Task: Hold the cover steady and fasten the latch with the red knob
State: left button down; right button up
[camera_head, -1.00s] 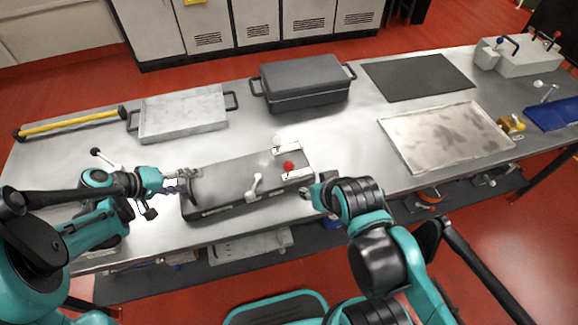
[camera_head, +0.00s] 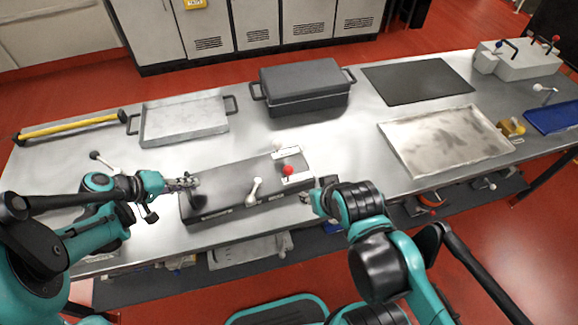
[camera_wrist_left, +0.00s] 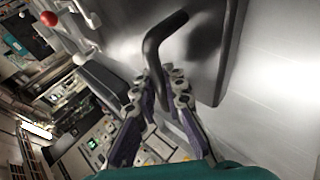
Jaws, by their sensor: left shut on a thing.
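The dark grey cover (camera_head: 225,184) lies flat near the table's front edge. A black bent handle (camera_wrist_left: 163,38) rises from its left end. My left gripper (camera_head: 187,183) is at that end, and the left wrist view shows its fingers (camera_wrist_left: 166,82) shut around the handle. The red knob (camera_head: 288,170) stands at the cover's right end on a pale latch plate (camera_head: 298,178); it also shows in the left wrist view (camera_wrist_left: 48,18). My right gripper (camera_head: 316,201) is beside the cover's right end, near the red knob and apart from it. Its fingers are too hidden to tell their state.
A white lever (camera_head: 254,190) stands at the cover's front edge, and a pale knob (camera_head: 278,145) behind the red one. Behind lie a grey tray (camera_head: 185,118) and a lidded dark box (camera_head: 303,85). A worn shallow tray (camera_head: 445,138) lies to the right.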

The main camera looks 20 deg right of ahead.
jog(key=shift+f, duration=0.25)
dwell(1.4)
jog(key=shift+o, duration=0.9)
jog(key=n+g, duration=0.5)
jog(key=n, duration=1.2)
send_near(289, 168)
jog(key=f, duration=0.3)
jog(key=w+f, duration=0.1)
jog(key=f, duration=0.3)
jog(key=w+f, duration=0.1)
jog(key=f, duration=0.3)
jog(key=shift+w+f, duration=0.1)
jog(key=shift+m, duration=0.3)
jog(key=shift+c, duration=0.4)
grip_shut()
